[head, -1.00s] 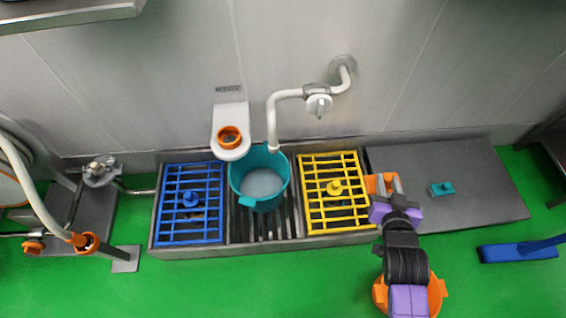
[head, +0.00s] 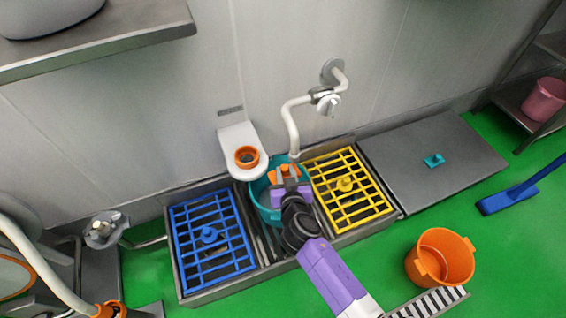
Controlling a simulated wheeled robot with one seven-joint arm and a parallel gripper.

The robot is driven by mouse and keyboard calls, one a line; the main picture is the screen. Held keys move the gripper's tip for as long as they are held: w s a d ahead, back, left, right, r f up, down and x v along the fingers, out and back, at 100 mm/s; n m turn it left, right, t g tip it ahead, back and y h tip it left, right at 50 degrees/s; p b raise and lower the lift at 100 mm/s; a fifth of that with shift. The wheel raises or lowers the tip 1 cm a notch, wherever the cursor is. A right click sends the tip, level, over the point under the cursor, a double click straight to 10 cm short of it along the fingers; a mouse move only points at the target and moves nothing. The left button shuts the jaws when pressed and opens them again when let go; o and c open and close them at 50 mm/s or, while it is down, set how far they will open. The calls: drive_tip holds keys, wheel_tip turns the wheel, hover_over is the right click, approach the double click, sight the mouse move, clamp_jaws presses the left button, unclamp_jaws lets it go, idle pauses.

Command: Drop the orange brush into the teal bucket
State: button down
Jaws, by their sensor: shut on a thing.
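The teal bucket (head: 264,208) stands on the trough grating between the blue rack and the yellow rack, under the white tap. My gripper (head: 285,178) is over the bucket and hides much of its opening. It is shut on the orange brush (head: 278,173), of which only a small part shows beyond the fingers. I cannot tell how far the brush is above the bucket's rim or inside it.
A blue rack (head: 211,243) lies left of the bucket and a yellow rack (head: 348,191) right. A white tap (head: 292,130) and a white holder with an orange ring (head: 244,150) are close behind. An orange bucket (head: 440,256) stands on the floor. A grey slab holds a teal brush (head: 434,160).

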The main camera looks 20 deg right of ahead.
drive_tip(key=shift+w+d+f+b, duration=0.1)
drive_tip(key=shift+f+b, duration=0.95)
drive_tip(key=shift+f, duration=0.45)
drive_tip(key=shift+w+d+f+b, duration=0.1)
drive_tip(key=shift+f+b, duration=0.95)
drive_tip(key=shift+f, duration=0.4)
drive_tip(key=c, duration=1.1)
unclamp_jaws()
drive_tip(key=shift+s, duration=0.1)
drive_tip(key=shift+p+v, duration=0.75)
drive_tip(key=shift+v, duration=3.15)
drive_tip(key=shift+a, duration=0.15)
